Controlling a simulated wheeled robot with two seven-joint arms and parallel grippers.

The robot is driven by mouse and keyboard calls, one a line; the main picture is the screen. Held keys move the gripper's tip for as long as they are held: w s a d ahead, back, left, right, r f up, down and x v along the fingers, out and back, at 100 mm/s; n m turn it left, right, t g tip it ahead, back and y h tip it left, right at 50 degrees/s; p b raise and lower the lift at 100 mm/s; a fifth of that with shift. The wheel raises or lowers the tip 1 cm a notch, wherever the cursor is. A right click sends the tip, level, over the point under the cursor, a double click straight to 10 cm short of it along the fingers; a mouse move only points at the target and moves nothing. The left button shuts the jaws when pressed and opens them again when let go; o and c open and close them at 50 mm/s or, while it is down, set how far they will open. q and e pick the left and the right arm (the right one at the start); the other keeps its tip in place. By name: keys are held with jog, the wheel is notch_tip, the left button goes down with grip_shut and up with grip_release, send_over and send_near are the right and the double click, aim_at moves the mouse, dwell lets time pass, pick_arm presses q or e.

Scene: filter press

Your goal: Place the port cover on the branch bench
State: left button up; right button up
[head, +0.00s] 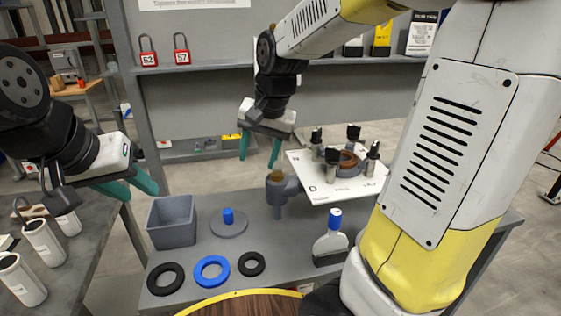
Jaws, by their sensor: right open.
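A grey disc with a blue knob (229,222), which looks like the port cover, lies flat on the grey bench (205,254), apparently the branch bench. A grey branch pipe piece (281,197) with a brown top stands upright on the bench, right of the disc. My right gripper (259,160) is open and empty, pointing down above and behind the pipe piece, apart from it. My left gripper (144,192) has its teal fingers apart and nothing visible between them, above and left of the grey bin.
A white board (310,189) carries several black clamps around a brown ring. White canisters (43,243) stand on the left table. My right arm hides the bench's right part.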

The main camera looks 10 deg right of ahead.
jog(key=s+d+r+n+t, duration=0.1)
jog(key=s+d+r+n, duration=0.1)
jog(key=s, duration=0.5)
jog(key=s+d+r+n+t, duration=0.2)
jog(key=s+d, duration=0.1)
jog(key=s, duration=0.3)
jog(key=shift+s+n, duration=0.4)
